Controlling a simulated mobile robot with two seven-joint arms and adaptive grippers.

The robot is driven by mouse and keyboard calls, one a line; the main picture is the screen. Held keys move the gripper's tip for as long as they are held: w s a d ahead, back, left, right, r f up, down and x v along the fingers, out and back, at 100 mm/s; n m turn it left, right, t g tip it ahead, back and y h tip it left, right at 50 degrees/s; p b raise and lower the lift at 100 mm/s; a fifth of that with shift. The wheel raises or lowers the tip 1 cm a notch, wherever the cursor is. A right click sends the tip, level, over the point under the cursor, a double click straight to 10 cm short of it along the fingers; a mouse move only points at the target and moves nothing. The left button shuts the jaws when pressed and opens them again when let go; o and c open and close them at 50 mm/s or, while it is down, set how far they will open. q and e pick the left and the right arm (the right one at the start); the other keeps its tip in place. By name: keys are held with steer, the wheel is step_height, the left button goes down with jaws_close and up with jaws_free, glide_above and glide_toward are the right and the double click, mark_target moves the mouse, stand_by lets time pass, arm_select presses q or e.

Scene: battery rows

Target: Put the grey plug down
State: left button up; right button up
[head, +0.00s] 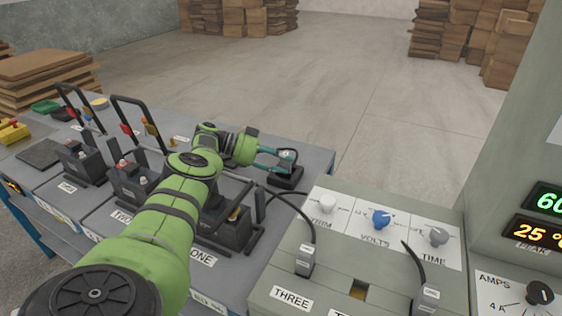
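My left arm comes in from the lower left, and my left gripper (275,159) reaches past the batteries to the table's far right edge. Its teal fingers are on either side of a small grey piece with a pale face (286,155), which looks like the grey plug. This piece is at a black block (288,179) on the table; whether it rests there or is held just above is unclear. I cannot tell whether the fingers grip it. Two other grey plugs with black cables stand on the charger, one by THREE (305,258) and one farther right (429,295). My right gripper is out of view.
Several black batteries with upright handles (128,181) stand in labelled rows on the grey table (231,273). My arm covers part of them. The charger (386,270) with knobs stands at the right, beside a panel with lit numbers (543,231).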

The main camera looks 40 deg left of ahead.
arm_select(q)
steer(key=shift+o, duration=1.1)
